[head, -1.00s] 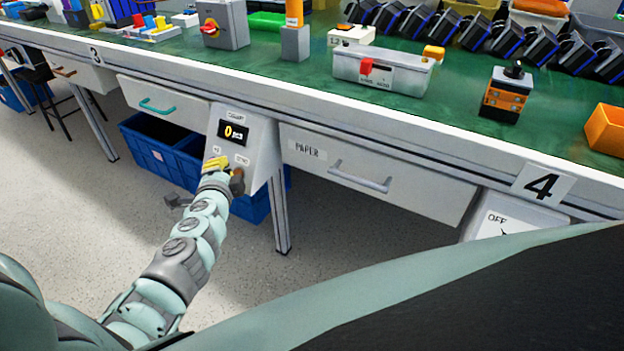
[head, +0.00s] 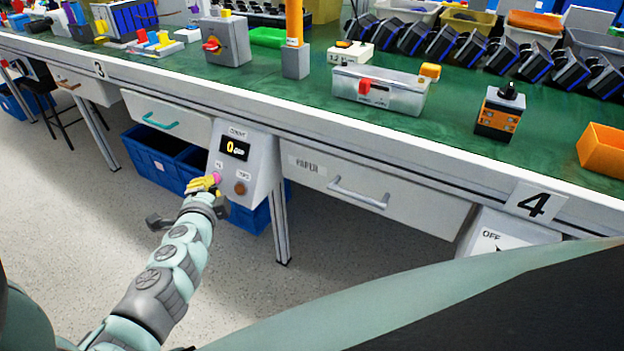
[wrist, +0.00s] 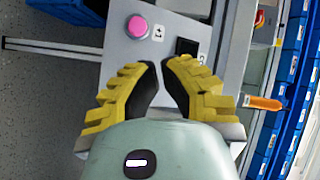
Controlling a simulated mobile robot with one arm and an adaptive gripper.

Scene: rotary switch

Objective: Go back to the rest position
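My gripper (head: 203,184) has yellow ribbed fingers and is in front of the grey counter box (head: 258,168) under the bench. In the wrist view, its fingertips (wrist: 160,64) are almost together with nothing between them. The pink button (head: 216,178) is just beside the fingertips in the head view. In the wrist view, the pink button (wrist: 138,27) is ahead of the fingers and apart from them. A brown round button (head: 240,188) shows to the right on the box. The box's display (head: 235,148) appears to read 0 pcs.
The green-topped bench (head: 290,92) runs above and behind my arm. Blue crates (head: 165,160) stand on the floor left of the box. A drawer marked PAPER (head: 370,185) is to the right. Open floor (head: 90,220) lies left of my arm.

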